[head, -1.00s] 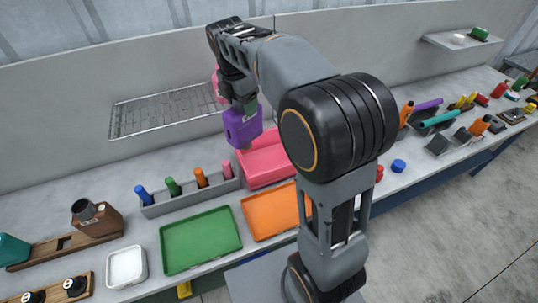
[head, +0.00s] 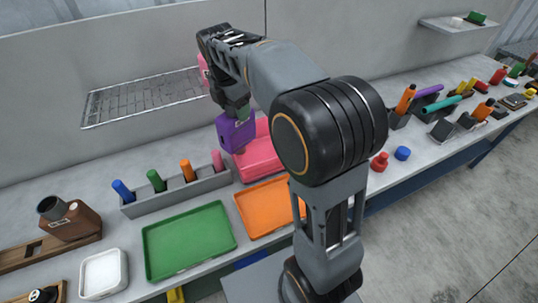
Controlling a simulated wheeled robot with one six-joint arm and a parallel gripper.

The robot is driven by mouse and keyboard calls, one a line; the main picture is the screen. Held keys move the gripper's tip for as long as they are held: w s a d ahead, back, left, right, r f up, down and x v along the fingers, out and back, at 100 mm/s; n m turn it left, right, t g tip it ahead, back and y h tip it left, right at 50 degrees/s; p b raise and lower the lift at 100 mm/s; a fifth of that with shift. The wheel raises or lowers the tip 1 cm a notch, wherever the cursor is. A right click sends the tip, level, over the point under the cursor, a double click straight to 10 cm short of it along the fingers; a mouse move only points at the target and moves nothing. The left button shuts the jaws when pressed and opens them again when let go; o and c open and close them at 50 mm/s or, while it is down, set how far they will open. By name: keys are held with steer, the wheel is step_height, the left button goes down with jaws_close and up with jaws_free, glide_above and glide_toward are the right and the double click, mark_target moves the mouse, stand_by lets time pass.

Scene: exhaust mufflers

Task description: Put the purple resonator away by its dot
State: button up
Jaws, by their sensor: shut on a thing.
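The purple resonator (head: 236,135) is a boxy purple piece with a small greenish patch near its top. My gripper (head: 236,112) is shut on it from above and holds it up, in front of the back wall. In the picture it overlaps the left end of a pink tray or box (head: 262,158); I cannot tell how far above it hangs. My arm hides the right part of the pink container. I cannot make out which container carries a matching dot.
A grey rack (head: 134,207) holds several coloured pegs. A green tray (head: 190,242), an orange tray (head: 262,208) and a white dish (head: 103,272) stand in front. A wire shelf (head: 140,97) juts from the wall. Red (head: 380,160) and blue (head: 403,153) pieces lie right of my arm.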

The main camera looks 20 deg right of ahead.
steer(key=w+d+f+p, duration=0.2)
steer(key=w+d+f, duration=0.1)
steer(key=d+f, duration=0.3)
steer(key=w+d+f+p, duration=0.1)
steer(key=w+d+f, duration=0.1)
steer(key=d+f, duration=0.4)
steer(key=shift+w+d+f+p, duration=0.35)
steer(key=shift+w+f, duration=0.05)
steer(key=shift+f, duration=0.25)
steer(key=shift+f, duration=0.1)
steer(key=o, duration=0.9)
steer(key=shift+f, duration=0.1)
